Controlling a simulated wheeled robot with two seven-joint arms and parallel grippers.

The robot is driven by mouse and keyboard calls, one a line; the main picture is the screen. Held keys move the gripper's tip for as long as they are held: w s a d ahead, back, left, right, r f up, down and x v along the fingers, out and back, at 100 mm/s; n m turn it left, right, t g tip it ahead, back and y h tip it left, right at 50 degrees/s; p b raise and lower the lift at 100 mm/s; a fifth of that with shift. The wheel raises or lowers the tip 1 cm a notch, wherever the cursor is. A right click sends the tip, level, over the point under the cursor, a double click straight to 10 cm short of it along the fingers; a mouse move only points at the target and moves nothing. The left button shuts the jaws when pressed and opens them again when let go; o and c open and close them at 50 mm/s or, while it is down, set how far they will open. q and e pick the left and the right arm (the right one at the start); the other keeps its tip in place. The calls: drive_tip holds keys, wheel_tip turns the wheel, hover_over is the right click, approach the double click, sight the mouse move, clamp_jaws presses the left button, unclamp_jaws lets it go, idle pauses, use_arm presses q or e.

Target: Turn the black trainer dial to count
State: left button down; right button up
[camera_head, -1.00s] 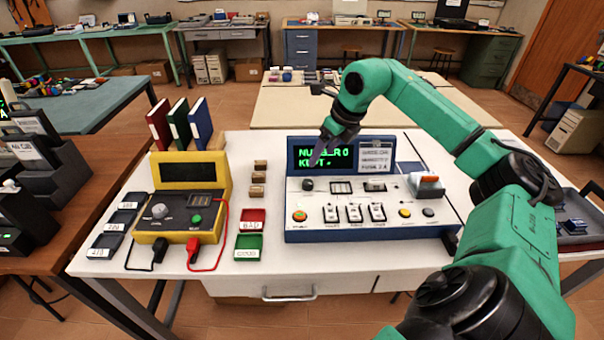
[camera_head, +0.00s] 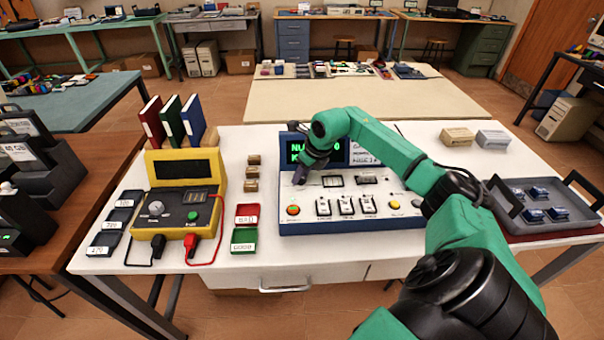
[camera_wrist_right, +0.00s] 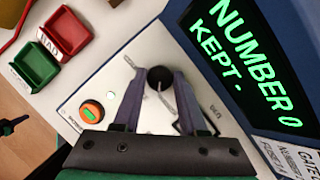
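The blue-and-white trainer (camera_head: 350,226) stands on the white table, its green screen (camera_wrist_right: 240,50) reading "NUMBER 0 KEPT -". The black dial (camera_wrist_right: 160,77) is a round knob on the white panel, with a pale mark beside it, in the right wrist view. My right gripper (camera_head: 300,180) hangs over the panel's upper left and hides the dial in the head view. In the wrist view its fingers (camera_wrist_right: 159,86) are apart, one on each side of the dial, with narrow gaps. Whether they touch it is unclear. My left gripper is not in view.
An orange-and-green button (camera_wrist_right: 91,111) sits near the dial. Several switches (camera_head: 346,206) line the panel's front. Red (camera_head: 247,214) and green (camera_head: 244,240) trays and a yellow tester (camera_head: 185,190) stand to the left. A grey tray (camera_head: 575,212) is at right.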

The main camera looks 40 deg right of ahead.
drive_tip(key=shift+m, duration=0.3)
clamp_jaws()
drive_tip(key=m+h, duration=0.1)
drive_tip(key=m, duration=0.2)
drive_tip(key=shift+a+h, duration=0.1)
drive_tip(key=shift+h, duration=0.2)
drive_tip(key=m, duration=0.2)
drive_tip(key=m+h, duration=0.1)
drive_tip(key=m, duration=0.1)
drive_tip(key=shift+w+a+m+g+h+b, duration=0.1)
drive_tip(key=shift+m+g+h+b, duration=0.2)
drive_tip(key=shift+m, duration=0.1)
drive_tip(key=m+g+h, duration=0.1)
drive_tip(key=m, duration=0.3)
drive_tip(key=shift+a+m+b, duration=0.1)
drive_tip(key=shift+m+b, duration=0.2)
drive_tip(key=shift+b, duration=0.05)
drive_tip(key=shift+w+m+g+h, duration=0.15)
drive_tip(key=shift+m+g, duration=0.4)
drive_tip(key=shift+m, duration=0.7)
drive_tip(key=shift+m+g+h, duration=0.25)
drive_tip(key=shift+m+g, duration=0.3)
drive_tip(key=shift+m, duration=0.7)
drive_tip(key=o, duration=1.1)
unclamp_jaws()
